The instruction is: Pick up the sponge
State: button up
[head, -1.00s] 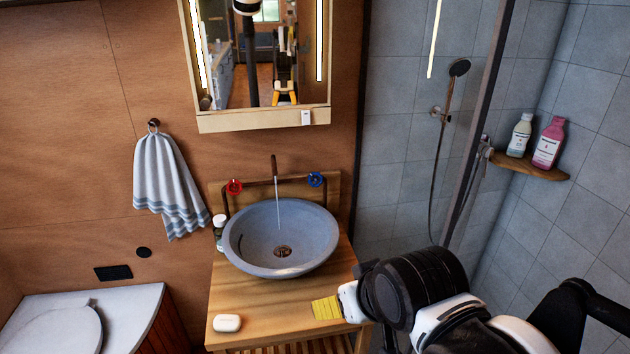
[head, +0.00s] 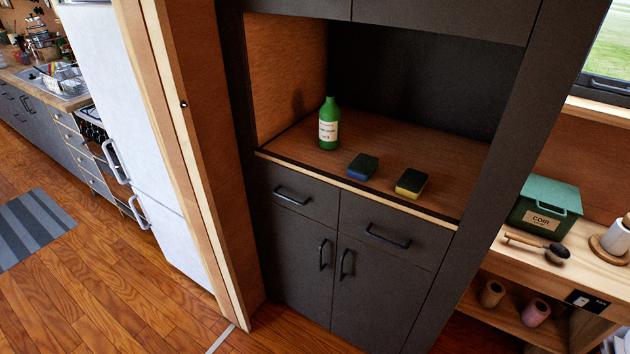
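Two sponges lie on the wooden shelf (head: 290,148) of a dark cabinet in the head view. One sponge (head: 363,167) is blue with a dark green top. The other sponge (head: 411,183), to its right and nearer the shelf's front edge, is yellow with a dark green top. The two are apart, each lying flat. My gripper is not in this view, so its state and its distance from the sponges do not show.
A green bottle (head: 329,124) stands upright left of the sponges. Dark drawers and doors (head: 335,255) are below the shelf. A white fridge (head: 140,120) is at left. A green bin (head: 545,207) and a brush (head: 538,246) are on the right bench. Wooden floor (head: 110,265) is clear at lower left.

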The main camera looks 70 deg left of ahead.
aim_at(412, 182)
jog(key=u, duration=1.45)
jog(key=i+j+z, duration=0.3)
jog(key=i+j, duration=0.2)
jog(key=j, duration=0.15)
jog(key=i+j+z, duration=0.3)
jog(key=i+j, duration=0.15)
jog(key=j, duration=0.3)
jog(key=i+j+z, duration=0.15)
jog(key=j, duration=0.25)
